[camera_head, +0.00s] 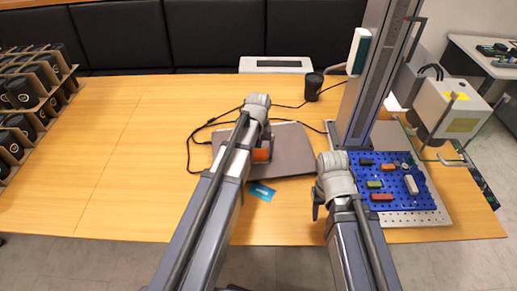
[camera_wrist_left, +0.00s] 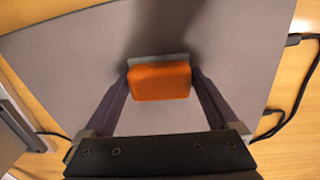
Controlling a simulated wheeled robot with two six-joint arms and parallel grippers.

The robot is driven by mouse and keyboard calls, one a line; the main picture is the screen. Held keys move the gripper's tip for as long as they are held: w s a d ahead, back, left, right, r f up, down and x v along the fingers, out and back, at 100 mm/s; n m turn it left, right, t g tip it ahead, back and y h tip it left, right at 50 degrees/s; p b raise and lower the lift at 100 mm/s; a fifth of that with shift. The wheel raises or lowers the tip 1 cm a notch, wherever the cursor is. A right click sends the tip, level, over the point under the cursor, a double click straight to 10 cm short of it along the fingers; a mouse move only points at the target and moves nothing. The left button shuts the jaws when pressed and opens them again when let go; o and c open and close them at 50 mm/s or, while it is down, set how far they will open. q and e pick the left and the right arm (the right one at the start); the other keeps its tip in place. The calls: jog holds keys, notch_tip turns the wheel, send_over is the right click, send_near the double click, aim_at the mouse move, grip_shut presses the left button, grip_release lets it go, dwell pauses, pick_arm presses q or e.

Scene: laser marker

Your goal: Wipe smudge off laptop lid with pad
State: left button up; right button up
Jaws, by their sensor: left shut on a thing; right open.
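The grey laptop (camera_head: 292,152) lies closed on the wooden table, and its lid fills most of the left wrist view (camera_wrist_left: 60,70). My left gripper (camera_head: 261,150) is over the lid. In the left wrist view its fingers (camera_wrist_left: 159,85) are shut on an orange pad (camera_wrist_left: 160,82) with a grey edge on its far side. The pad is at or just above the lid; I cannot tell whether it touches. A dark patch on the lid beyond the pad may be shadow or smudge. My right gripper (camera_head: 318,205) is open and empty near the blue board, partly hidden by its wrist.
A blue card (camera_head: 262,192) lies in front of the laptop. A black cup (camera_head: 313,87) and cables stand behind it. The laser marker column (camera_head: 375,75) and a blue board (camera_head: 412,208) with small blocks are at right.

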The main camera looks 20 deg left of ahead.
aim_at(253, 167)
pick_arm(q)
jog(key=shift+s+d, duration=0.3)
jog(key=shift+s, duration=0.65)
jog(key=shift+s+d, duration=0.25)
jog(key=shift+s, duration=0.7)
jog(key=shift+s+a+f, duration=0.1)
jog(key=shift+s+a, duration=0.15)
jog(key=shift+a, duration=0.65)
pick_arm(e)
jog(key=shift+f, duration=0.1)
pick_arm(q)
jog(key=shift+w+a, duration=0.3)
jog(key=shift+w, duration=0.65)
jog(key=shift+w+a, duration=0.25)
jog(key=shift+w, duration=0.65)
jog(key=shift+w+a, duration=0.25)
jog(key=shift+w, duration=0.6)
jog(key=shift+w+a, duration=0.2)
jog(key=shift+w, duration=0.65)
jog(key=shift+w, duration=0.1)
